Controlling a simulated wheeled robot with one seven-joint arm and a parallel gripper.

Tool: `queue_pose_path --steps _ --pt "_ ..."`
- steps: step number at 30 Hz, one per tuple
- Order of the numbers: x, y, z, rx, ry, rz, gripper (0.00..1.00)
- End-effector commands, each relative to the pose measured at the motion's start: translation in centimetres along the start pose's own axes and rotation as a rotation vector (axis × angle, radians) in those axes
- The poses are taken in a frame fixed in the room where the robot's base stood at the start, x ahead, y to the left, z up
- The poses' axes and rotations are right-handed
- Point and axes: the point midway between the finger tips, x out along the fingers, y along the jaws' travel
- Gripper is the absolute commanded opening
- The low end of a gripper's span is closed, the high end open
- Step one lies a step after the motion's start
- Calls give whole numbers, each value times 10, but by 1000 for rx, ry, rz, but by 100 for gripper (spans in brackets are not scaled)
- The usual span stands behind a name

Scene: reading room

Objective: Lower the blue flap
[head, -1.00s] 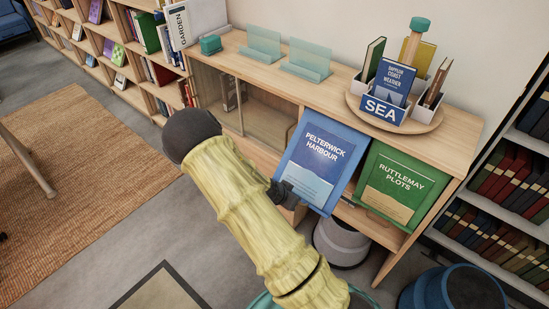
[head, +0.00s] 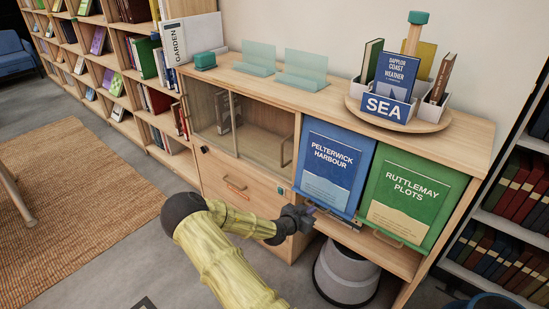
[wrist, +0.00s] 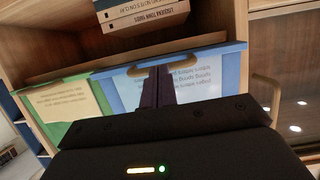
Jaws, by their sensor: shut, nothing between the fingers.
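The blue flap (head: 368,160), with its "Pelterwick Harbour" cover, hangs down over its compartment in the head view, about in line with the green flap beside it. Whether it is fully closed I cannot tell. My gripper (head: 311,210) is shut and empty at the flap's lower left edge. In the wrist view the picture is upside down; the shut dark fingers (wrist: 157,72) lie in front of the blue flap (wrist: 232,72), close to its handle (wrist: 185,60). Whether they touch it is unclear.
The green "Ruttlemay Plots" flap (head: 447,185) hangs to the right. A glass-door section (head: 255,135) and a drawer (head: 240,183) are to the left. A grey bin (head: 345,275) stands below. Books (wrist: 145,15) show beyond the flap's edge in the wrist view.

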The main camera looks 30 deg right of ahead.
Motion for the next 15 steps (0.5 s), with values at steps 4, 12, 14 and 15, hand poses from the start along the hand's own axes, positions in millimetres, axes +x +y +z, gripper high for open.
queue_pose_path --steps 4,12,14,15 --pt "20 0 5 0 56 1 0" --pt "34 0 1 1 104 0 0" --pt "36 0 -1 1 108 1 0" --pt "36 0 -1 1 110 1 0"
